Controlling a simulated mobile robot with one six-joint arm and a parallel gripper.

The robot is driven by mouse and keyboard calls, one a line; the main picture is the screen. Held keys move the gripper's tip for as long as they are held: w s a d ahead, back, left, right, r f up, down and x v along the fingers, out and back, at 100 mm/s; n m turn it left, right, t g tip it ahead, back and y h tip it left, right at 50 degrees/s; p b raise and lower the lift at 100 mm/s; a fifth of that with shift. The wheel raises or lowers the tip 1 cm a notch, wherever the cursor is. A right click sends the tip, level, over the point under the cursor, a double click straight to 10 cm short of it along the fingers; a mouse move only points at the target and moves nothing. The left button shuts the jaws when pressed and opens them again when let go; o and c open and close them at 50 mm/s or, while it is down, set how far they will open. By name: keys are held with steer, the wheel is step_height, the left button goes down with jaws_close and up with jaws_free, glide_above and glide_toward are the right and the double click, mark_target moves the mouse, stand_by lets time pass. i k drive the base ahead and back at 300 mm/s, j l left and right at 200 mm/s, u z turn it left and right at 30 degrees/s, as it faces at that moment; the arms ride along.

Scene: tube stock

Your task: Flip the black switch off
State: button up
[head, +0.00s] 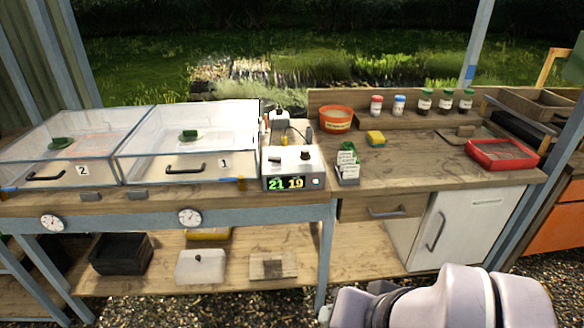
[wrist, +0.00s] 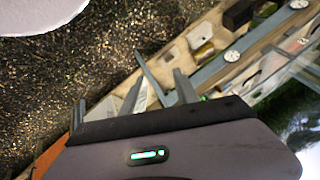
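A grey-white control box (head: 293,171) with a lit green and yellow display reading 21 19 stands on the bench right of the clear propagator boxes. A small black control (head: 305,155) sits on its top at the right, and a smaller dark one (head: 276,159) is at the left. I cannot tell which is the switch or its position. My gripper (wrist: 131,100) shows in the wrist view with its fingers apart and nothing between them. It is well away from the control box, and the box is not clearly seen in the wrist view.
Clear lidded boxes marked 2 (head: 45,177) and 1 (head: 190,168) stand left. A label holder (head: 347,170), sponge (head: 376,138), orange pot (head: 337,119) and red tray (head: 503,155) are right. A blue-grey post (head: 328,255) supports the bench front. The air before the control box is clear.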

mark_target(271, 159)
steer(key=i+l, duration=0.1)
steer(key=i, duration=0.45)
steer(key=i+l, duration=0.15)
steer(key=i, duration=0.4)
steer(key=j+u, duration=0.05)
